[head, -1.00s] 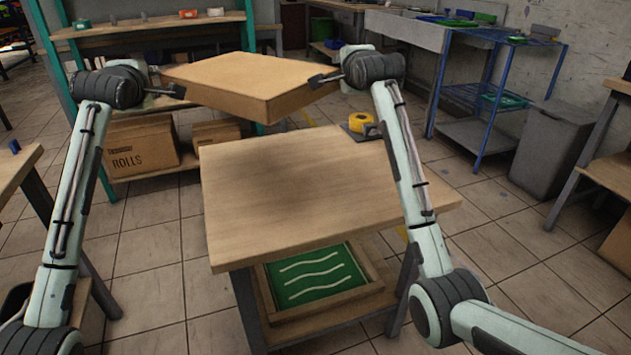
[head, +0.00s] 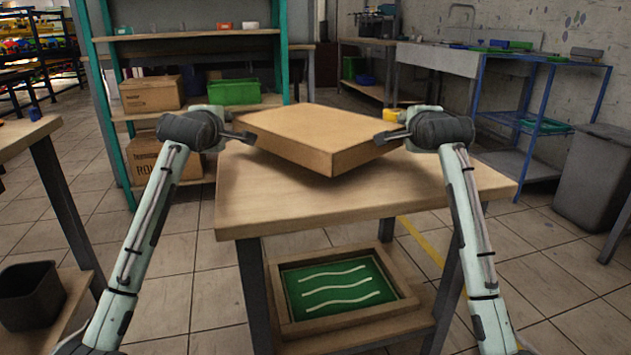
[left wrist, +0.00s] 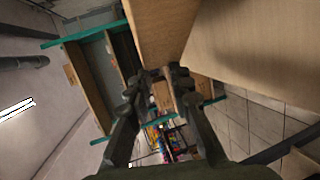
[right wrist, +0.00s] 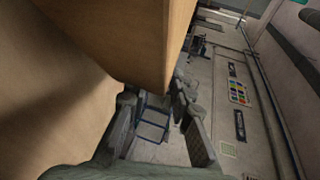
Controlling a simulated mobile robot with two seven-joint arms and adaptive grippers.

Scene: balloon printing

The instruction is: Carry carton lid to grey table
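The lid also fills the upper part of the left wrist view (left wrist: 165,30) and of the right wrist view (right wrist: 150,40). The exact gap between lid and tabletop is hard to tell.
A framed green screen (head: 335,288) with white wavy lines lies on the table's lower shelf. A yellow item (head: 397,116) is at the far right of the top. A teal shelf (head: 190,42) with boxes stands behind. The front of the tabletop is clear.

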